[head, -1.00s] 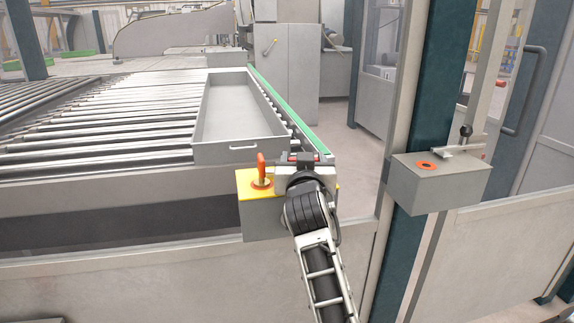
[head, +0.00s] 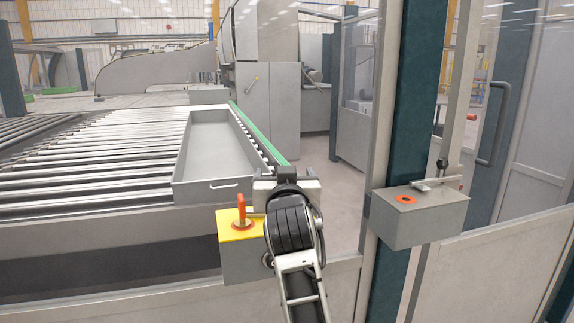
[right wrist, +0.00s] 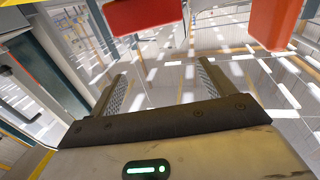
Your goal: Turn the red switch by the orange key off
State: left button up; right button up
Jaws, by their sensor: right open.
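The orange key (head: 241,209) stands upright on the yellow top of a grey box (head: 233,262) in the head view. My right gripper (head: 287,184) is at the right end of that box, beside the key, and its own wrist hides its fingertips there. In the right wrist view the two fingers (right wrist: 158,75) are apart with nothing between them. A red block, which looks like the red switch (right wrist: 142,14), is at the top, beyond the fingertips and apart from them. An orange-red piece, likely the key (right wrist: 275,22), is at the top right. The head view does not show the switch. My left gripper is out of view.
A grey tray (head: 181,193) lies on the roller conveyor (head: 90,178) behind the box. Another grey box (head: 420,222) with an orange ring and a lever is on the post to the right. Open floor shows between the conveyor and that post.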

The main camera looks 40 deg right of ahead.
jog(key=s+a+r, duration=0.6)
jog(key=s+r, duration=0.1)
jog(key=s, duration=0.2)
jog(key=shift+s+a, duration=0.25)
jog(key=shift+s, duration=0.15)
jog(key=shift+r, duration=0.1)
